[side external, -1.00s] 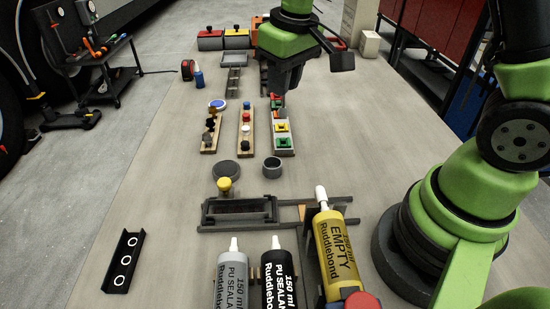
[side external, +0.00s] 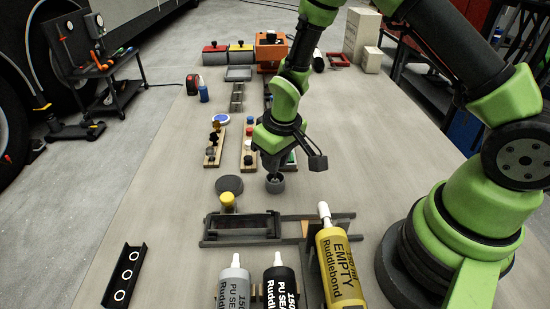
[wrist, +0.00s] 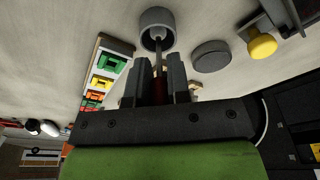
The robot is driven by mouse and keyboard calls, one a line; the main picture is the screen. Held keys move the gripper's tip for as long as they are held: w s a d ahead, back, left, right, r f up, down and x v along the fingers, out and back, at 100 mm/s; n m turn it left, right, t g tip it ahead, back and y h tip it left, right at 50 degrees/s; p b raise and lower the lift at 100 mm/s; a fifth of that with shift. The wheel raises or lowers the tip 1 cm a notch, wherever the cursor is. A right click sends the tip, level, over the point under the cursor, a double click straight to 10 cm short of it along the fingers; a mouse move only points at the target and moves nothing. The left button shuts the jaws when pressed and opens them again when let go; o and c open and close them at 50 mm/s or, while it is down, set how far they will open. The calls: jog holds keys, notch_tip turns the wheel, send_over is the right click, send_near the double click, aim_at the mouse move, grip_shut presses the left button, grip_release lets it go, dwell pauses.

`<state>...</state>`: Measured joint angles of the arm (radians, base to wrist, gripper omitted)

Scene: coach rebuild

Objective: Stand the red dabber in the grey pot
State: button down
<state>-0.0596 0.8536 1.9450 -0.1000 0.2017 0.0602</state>
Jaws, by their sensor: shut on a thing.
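The grey pot (side external: 275,187) is a short open cylinder standing on the bench right of a flat grey disc. My gripper (side external: 273,166) is directly above it, pointing down. In the wrist view my gripper (wrist: 160,72) is shut on the red dabber (wrist: 160,88); its red part shows between the fingers. Its thin stem runs toward the grey pot (wrist: 170,16), and its end appears at or inside the pot's mouth. I cannot tell whether it touches the bottom. In the side view the dabber is mostly hidden by the fingers.
Close by are the grey disc (side external: 229,184) and a yellow knob (side external: 227,200). A dark slotted frame (side external: 243,228) lies in front. Racks of small items (side external: 249,148) stand behind. Sealant tubes (side external: 339,266) line the front. Bench right of the pot is clear.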

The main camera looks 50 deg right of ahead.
jog(key=shift+f, duration=0.1)
jog(key=c, duration=1.1)
grip_release()
jog(key=s+r+m+t, duration=0.1)
jog(key=s+r, duration=0.3)
jog(key=r, duration=0.7)
jog(key=s+r+m+t, duration=0.1)
jog(key=s+r, duration=0.3)
jog(key=r, duration=0.7)
jog(key=s+r+t, duration=0.1)
jog(key=s, duration=0.2)
jog(key=s+r+m+t+y, duration=0.1)
jog(key=s, duration=0.3)
jog(key=s+a+r+m+t+y, duration=0.1)
jog(key=s, duration=0.2)
jog(key=shift+s+r, duration=0.3)
jog(key=shift+r, duration=0.1)
